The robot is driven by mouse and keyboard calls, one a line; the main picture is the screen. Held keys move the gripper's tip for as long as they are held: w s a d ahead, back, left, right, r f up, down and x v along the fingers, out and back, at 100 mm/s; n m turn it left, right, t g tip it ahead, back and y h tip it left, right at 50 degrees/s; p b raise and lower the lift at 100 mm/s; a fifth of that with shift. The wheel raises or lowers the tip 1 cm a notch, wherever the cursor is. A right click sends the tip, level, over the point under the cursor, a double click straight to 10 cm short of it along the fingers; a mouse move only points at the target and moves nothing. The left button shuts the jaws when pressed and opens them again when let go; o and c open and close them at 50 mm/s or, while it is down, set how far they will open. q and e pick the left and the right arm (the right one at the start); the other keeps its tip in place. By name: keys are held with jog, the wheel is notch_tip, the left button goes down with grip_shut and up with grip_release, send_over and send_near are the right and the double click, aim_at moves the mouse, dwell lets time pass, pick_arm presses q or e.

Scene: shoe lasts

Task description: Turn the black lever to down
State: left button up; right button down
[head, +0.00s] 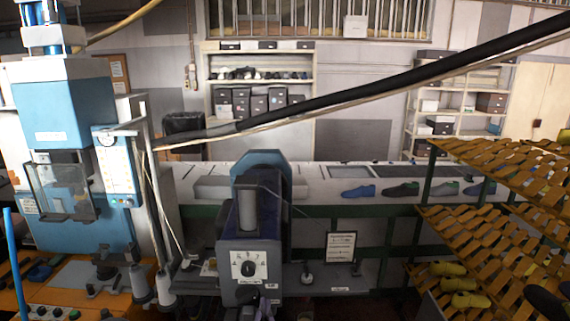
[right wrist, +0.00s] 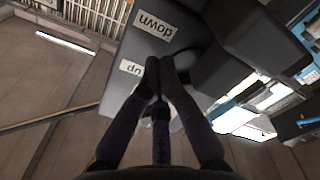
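The machine (head: 252,235) with a grey-blue head and a white dial plate stands in the middle of the head view. Small "down" and "up" labels sit on its lower front edge. In the right wrist view the "down" label (right wrist: 156,25) and the "up" label (right wrist: 131,67) are upside down on the dark housing. My right gripper (right wrist: 160,65) has its fingertips together close to these labels, and it also shows just below the machine in the head view (head: 265,308). My left gripper is not in view.
A blue machine (head: 68,120) stands at the left above an orange table. A long bench (head: 330,172) with several shoes runs behind. Yellow slatted racks (head: 500,230) fill the right side. Spools (head: 139,280) stand left of the middle machine.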

jog(key=shift+a+r, duration=0.1)
jog(key=shift+a, duration=0.5)
dwell(0.7)
jog(key=shift+a+f, duration=0.1)
jog(key=shift+f, duration=0.5)
dwell(0.4)
jog(key=shift+f, duration=0.1)
jog(key=shift+a+f, duration=0.15)
